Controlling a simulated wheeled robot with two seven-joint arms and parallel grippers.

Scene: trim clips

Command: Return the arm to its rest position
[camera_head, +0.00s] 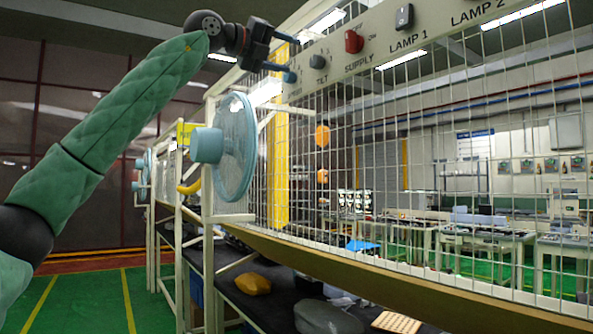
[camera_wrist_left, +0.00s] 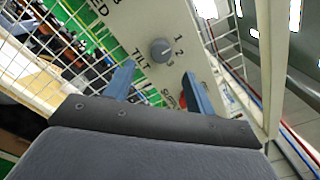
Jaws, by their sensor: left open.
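My left arm (camera_head: 130,120), covered in green padding, reaches up from the left in the head view. My left gripper (camera_head: 287,58) is open and empty, with its blue fingers toward the left end of the beige control panel (camera_head: 382,32). In the left wrist view the same gripper (camera_wrist_left: 160,90) has its two fingers apart. The grey TILT knob (camera_wrist_left: 161,50) shows beyond the gap between them. This TILT knob also shows in the head view (camera_head: 319,61), right of the fingertips. I cannot tell whether a finger touches the panel. My right gripper is out of view.
A wire mesh (camera_head: 400,150) hangs below the panel. A light-blue fan (camera_head: 235,148) stands below my gripper, close to my arm. A red SUPPLY switch (camera_head: 354,41) and a black LAMP 1 switch (camera_head: 404,16) sit farther right. A shelf below holds a yellow object (camera_head: 253,284).

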